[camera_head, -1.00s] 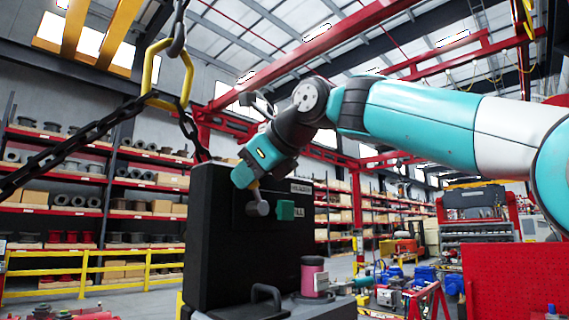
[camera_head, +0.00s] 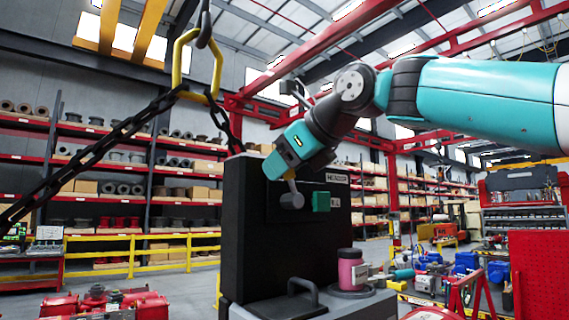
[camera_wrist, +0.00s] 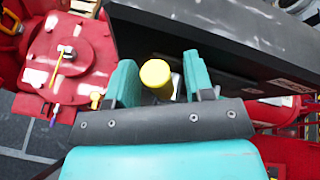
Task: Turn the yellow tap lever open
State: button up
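In the wrist view the lever's round yellow end (camera_wrist: 155,74) lies between the two teal fingers of my gripper (camera_wrist: 160,84). It is close to the left finger, with a small gap to the right one. My gripper looks open around it. In the head view my gripper (camera_head: 282,166) is just above the knob, and its fingertips are hard to make out.
A pink cylinder (camera_head: 350,270) and a black handle (camera_head: 302,290) stand at the panel's foot. A heavy chain with a yellow link (camera_head: 190,65) hangs at the left. Red machinery (camera_wrist: 70,60) shows in the wrist view.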

jog(key=v, duration=0.7)
jog(key=shift+s, duration=0.2)
jog(key=shift+d+r, duration=0.15)
